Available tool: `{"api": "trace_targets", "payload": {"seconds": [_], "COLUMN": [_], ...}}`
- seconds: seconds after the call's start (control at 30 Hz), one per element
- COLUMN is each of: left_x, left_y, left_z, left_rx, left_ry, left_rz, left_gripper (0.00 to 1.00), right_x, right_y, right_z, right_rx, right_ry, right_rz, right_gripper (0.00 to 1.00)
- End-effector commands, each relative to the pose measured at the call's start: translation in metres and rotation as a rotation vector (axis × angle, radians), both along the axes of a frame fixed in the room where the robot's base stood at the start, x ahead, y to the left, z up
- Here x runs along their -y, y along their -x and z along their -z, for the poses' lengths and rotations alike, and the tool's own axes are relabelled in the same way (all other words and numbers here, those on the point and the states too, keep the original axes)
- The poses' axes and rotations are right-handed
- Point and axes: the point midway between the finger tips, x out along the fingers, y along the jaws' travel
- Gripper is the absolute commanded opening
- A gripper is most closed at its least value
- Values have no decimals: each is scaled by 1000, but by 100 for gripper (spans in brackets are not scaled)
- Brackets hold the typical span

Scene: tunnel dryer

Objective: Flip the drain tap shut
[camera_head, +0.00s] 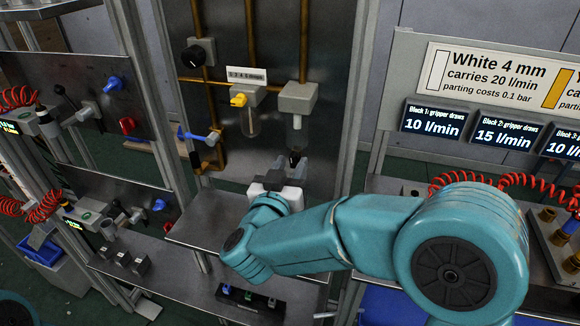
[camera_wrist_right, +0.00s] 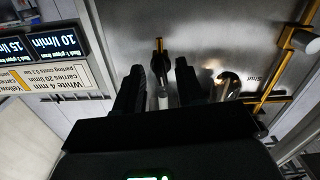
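The drain tap (camera_head: 295,158) looks like a small dark piece below the pale bowl on the right-hand unit of the metal panel. In the right wrist view, which is upside down, a dark piece with an orange tip (camera_wrist_right: 158,52), apparently the tap, shows between my fingers. My right gripper (camera_head: 291,167) is open, one finger on each side of it. The wrist view shows both fingers (camera_wrist_right: 160,78) apart; I cannot tell whether either touches the tap. The fingers partly hide the tap in the head view. My left gripper is out of view.
A clear bowl under a yellow knob (camera_head: 238,100) hangs just left. A blue lever (camera_head: 195,135) and brass pipes are further left. A metal shelf (camera_head: 200,235) lies below my right wrist.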

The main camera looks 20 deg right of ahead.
Motion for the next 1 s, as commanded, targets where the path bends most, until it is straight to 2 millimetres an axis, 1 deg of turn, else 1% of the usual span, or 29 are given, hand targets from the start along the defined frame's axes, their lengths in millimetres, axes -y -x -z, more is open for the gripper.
{"api": "trace_targets", "payload": {"seconds": [0.07,0.2,0.43,0.57,0.77,1.0], "left_x": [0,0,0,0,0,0], "left_y": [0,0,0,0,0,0], "left_z": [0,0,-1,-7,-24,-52], "left_rx": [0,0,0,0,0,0], "left_ry": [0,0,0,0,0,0], "left_rz": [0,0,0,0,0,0], "left_gripper": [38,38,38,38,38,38], "right_x": [0,-1,-1,-1,-1,-1], "right_y": [0,0,1,0,1,1], "right_z": [0,0,-1,-2,-5,-6], "right_rx": [0,0,-4,-20,-81,-198], "right_ry": [0,0,6,30,118,292], "right_rz": [0,0,0,-1,0,-1], "right_gripper": [38,0,0,0,0,0]}}
